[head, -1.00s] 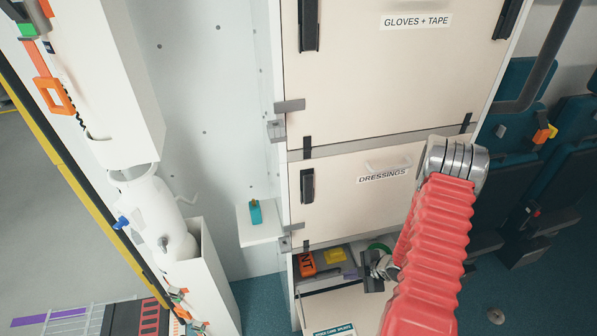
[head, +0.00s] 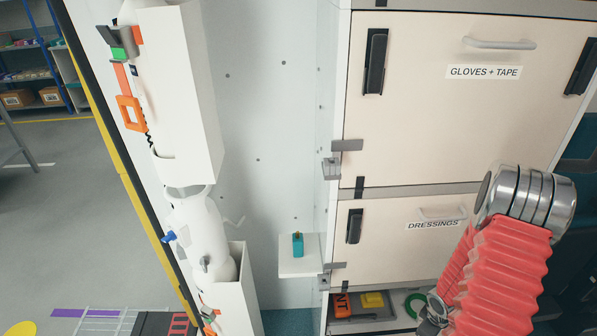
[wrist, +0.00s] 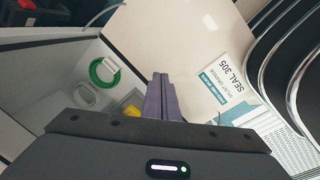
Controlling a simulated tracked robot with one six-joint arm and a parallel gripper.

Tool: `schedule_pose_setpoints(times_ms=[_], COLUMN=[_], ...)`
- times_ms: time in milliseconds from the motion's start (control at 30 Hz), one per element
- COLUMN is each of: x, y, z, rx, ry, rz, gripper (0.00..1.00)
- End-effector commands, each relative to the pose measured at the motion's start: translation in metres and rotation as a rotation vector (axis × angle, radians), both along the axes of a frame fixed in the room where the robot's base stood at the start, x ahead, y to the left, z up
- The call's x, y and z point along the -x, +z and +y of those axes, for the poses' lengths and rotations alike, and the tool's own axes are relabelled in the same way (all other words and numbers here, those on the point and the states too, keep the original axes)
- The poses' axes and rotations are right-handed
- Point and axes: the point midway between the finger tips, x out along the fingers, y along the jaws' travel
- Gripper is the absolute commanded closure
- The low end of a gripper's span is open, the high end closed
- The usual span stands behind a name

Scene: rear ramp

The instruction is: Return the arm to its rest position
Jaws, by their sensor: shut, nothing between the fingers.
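My arm, in its red ribbed sleeve (head: 500,285), rises at the right of the head view in front of the cabinet, with its metal joint (head: 525,203) beside the DRESSINGS door (head: 390,245). In the wrist view my gripper (wrist: 160,80) has its purple-grey fingers closed together with nothing between them. It points toward an open lower compartment (wrist: 65,115) and a pale lowered flap (wrist: 185,45). In the head view the gripper's fingers cannot be made out, as the sleeve and the bottom edge cut off that area.
The compartment holds a green ring (wrist: 103,70), a yellow item (head: 372,299) and an orange item (head: 342,304). A SEAL 305 label (wrist: 228,88) lies on the flap. A small shelf (head: 300,268) bears a teal object (head: 297,245). Dark seats stand at far right.

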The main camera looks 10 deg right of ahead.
Motion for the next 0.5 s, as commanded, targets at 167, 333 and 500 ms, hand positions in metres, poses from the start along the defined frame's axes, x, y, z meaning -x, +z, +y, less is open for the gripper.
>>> schedule_pose_setpoints(times_ms=[167,333,500], x=[0.007,0.013,0.015], y=[0.043,0.083,0.123], z=[0.005,0.015,0.029], rx=[0.055,0.087,0.107], ry=[-0.141,-0.267,-0.376], rz=[0.033,0.051,0.056], gripper=[1.00,1.00,1.00])
